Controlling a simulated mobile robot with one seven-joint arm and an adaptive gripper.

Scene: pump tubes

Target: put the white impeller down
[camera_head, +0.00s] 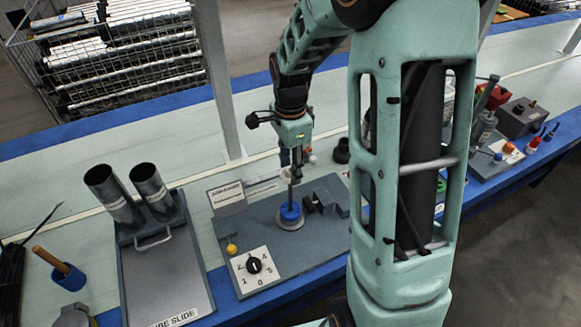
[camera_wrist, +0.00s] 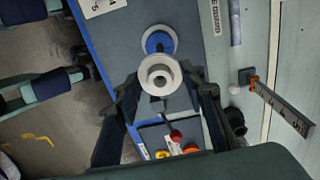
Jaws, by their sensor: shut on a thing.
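The white impeller (camera_wrist: 160,75), a round white piece with a central hole, is between the two fingers of my gripper (camera_wrist: 163,86) in the wrist view. The fingers are shut on it. Just beyond it in that view is a blue round piece (camera_wrist: 158,41) on a pale disc. In the head view, the blue piece (camera_head: 290,212) sits on a grey fixture board (camera_head: 310,248), and my gripper (camera_head: 295,160) hangs above the board near it. I cannot clearly make out the impeller in the head view, nor its height above the board.
The board carries a numbered dial (camera_head: 254,265), a yellow button (camera_head: 232,249) and dark blocks. A slide rack with two metal tubes (camera_head: 150,186) stands to the left. Red and orange parts (camera_wrist: 180,140) lie near my fingers in the wrist view. My arm hides the bench's middle right.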

